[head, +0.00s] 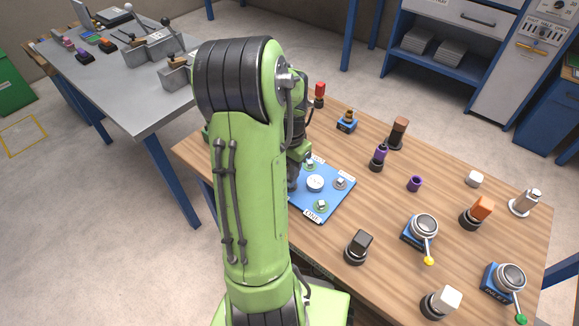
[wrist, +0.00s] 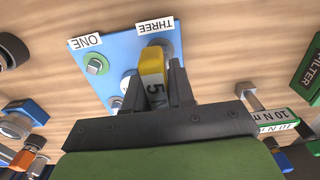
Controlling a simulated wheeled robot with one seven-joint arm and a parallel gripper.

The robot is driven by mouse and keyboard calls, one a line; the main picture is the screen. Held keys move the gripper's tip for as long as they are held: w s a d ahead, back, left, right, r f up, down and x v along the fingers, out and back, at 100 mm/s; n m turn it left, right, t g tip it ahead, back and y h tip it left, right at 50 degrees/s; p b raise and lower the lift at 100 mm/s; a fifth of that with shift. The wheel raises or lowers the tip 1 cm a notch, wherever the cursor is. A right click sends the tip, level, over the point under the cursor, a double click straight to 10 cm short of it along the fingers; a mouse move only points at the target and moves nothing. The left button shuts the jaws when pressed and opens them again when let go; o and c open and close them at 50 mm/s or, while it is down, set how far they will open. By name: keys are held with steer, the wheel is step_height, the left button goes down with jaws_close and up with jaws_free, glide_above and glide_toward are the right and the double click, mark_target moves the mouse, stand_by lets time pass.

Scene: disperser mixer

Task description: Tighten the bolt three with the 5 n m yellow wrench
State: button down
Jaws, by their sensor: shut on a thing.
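The wrench's head is at the blue plate (wrist: 115,44), close by the THREE label (wrist: 155,25). The bolt there is hidden behind the wrench and jaw, so I cannot tell whether the wrench sits on it. Bolt one (wrist: 97,64) stands uncovered beside the ONE label (wrist: 86,42). In the head view the blue plate (head: 338,204) lies on the wooden table, partly covered by my green arm. My gripper and the wrench are hidden there.
A wrench labelled 10 N m (wrist: 276,118) lies right of my gripper in the wrist view. On the table are a black-topped knob (head: 358,245), a purple ring (head: 415,184) and a valve with a yellow-tipped lever (head: 423,228). A grey table (head: 140,92) stands at the left.

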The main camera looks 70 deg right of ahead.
steer(key=shift+f+b, duration=0.3)
steer(key=shift+f, duration=0.1)
steer(key=c, duration=0.9)
jaws_free()
step_height(320, 180, up, 16)
steer(key=p, duration=0.5)
steer(key=shift+f, duration=0.1)
steer(key=shift+c, duration=0.2)
